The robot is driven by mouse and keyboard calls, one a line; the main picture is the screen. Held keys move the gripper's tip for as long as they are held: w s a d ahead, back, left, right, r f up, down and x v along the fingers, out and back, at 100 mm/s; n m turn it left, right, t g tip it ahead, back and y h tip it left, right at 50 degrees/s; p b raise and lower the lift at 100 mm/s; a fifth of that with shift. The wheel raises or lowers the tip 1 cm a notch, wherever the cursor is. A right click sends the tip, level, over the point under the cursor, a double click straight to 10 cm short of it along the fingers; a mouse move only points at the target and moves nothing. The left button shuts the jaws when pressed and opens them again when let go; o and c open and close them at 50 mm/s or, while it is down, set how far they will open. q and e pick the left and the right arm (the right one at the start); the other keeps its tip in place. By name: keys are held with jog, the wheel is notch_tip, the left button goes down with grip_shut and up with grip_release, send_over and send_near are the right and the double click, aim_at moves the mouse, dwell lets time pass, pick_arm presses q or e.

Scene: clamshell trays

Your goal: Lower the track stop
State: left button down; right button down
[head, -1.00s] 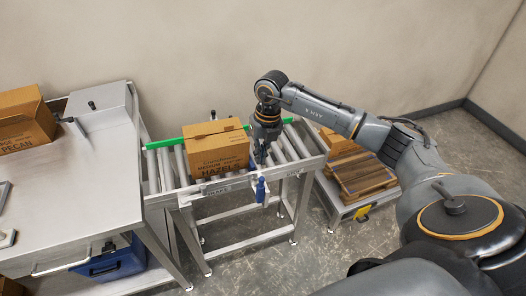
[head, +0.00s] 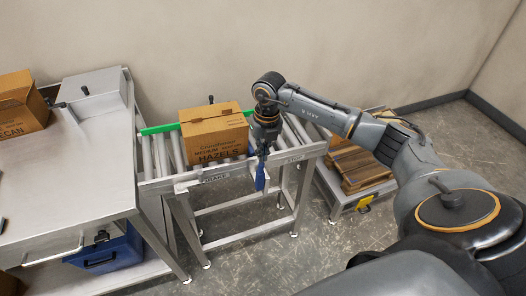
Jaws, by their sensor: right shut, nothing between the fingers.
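The roller track (head: 152,186) stands in the middle of the head view, with a green strip along its far side. Its front rail carries a label that reads BRAKE and another, farther right, that seems to read STOP. A blue handle (head: 260,178) hangs at the front rail between the labels. My right gripper (head: 263,152) points down at the front edge of the track, right at the top of this handle. It is shut and holds nothing; whether it touches the handle I cannot tell. The stop itself is not clearly visible. My left gripper is out of view.
A carton marked HAZELS (head: 222,142) sits on the rollers just left of my right gripper. A metal bench (head: 75,165) with a PECAN carton (head: 20,118) is at left, a blue case (head: 105,255) under it. A low stand (head: 345,200) with brown trays (head: 362,168) is at right.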

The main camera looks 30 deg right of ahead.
aim_at(261, 164)
jog(key=shift+f, duration=0.1)
jog(key=shift+a+f+b, duration=0.2)
jog(key=shift+f+b, duration=1.8)
jog(key=shift+f, duration=0.65)
jog(key=shift+w, duration=0.1)
jog(key=shift+r, duration=0.1)
dwell(0.9)
jog(key=r+p, duration=0.2)
jog(key=r, duration=0.1)
jog(key=r+p, duration=0.2)
jog(key=r, duration=0.1)
jog(key=r+p, duration=0.3)
jog(key=r, duration=0.1)
jog(key=shift+d, duration=0.4)
jog(key=shift+f, duration=0.1)
